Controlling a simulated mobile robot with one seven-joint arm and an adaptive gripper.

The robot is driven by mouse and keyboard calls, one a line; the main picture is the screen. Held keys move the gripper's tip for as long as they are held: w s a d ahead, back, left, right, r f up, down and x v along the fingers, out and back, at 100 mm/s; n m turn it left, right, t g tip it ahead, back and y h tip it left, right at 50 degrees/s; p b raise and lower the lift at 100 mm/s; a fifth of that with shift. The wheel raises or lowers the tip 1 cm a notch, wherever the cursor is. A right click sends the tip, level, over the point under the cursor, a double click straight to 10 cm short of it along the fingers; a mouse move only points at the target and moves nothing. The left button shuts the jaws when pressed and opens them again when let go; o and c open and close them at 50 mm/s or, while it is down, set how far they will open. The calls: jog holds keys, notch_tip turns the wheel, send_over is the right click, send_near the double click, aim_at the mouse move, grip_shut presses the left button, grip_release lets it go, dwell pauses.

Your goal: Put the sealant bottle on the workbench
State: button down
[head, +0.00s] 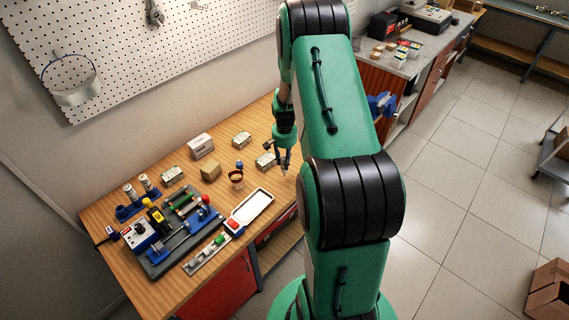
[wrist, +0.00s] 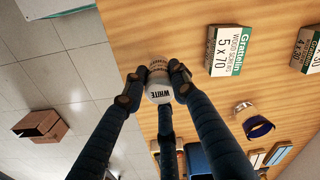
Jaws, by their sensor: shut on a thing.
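In the wrist view my gripper (wrist: 158,84) is shut on the sealant bottle (wrist: 160,92), a small white bottle with the word WHITE on it and a brown band at its top. The wooden workbench (wrist: 150,30) lies beyond it, and the bottle shows close to the bench's edge. In the head view my gripper (head: 284,163) is over the right front part of the workbench (head: 262,120), near a small screw box. The bottle is too small and covered to make out there. I cannot tell whether it touches the bench top.
A wood screw box (wrist: 230,50) and another box (wrist: 307,50) stand near my gripper. Bare wood shows toward the back right.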

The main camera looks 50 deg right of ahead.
jog(key=shift+f, duration=0.85)
jog(key=shift+f, duration=0.15)
jog(key=c, duration=1.4)
grip_release()
notch_tip(320, 180, up, 12)
jog(key=shift+r+b, duration=0.15)
jog(key=shift+b, duration=0.3)
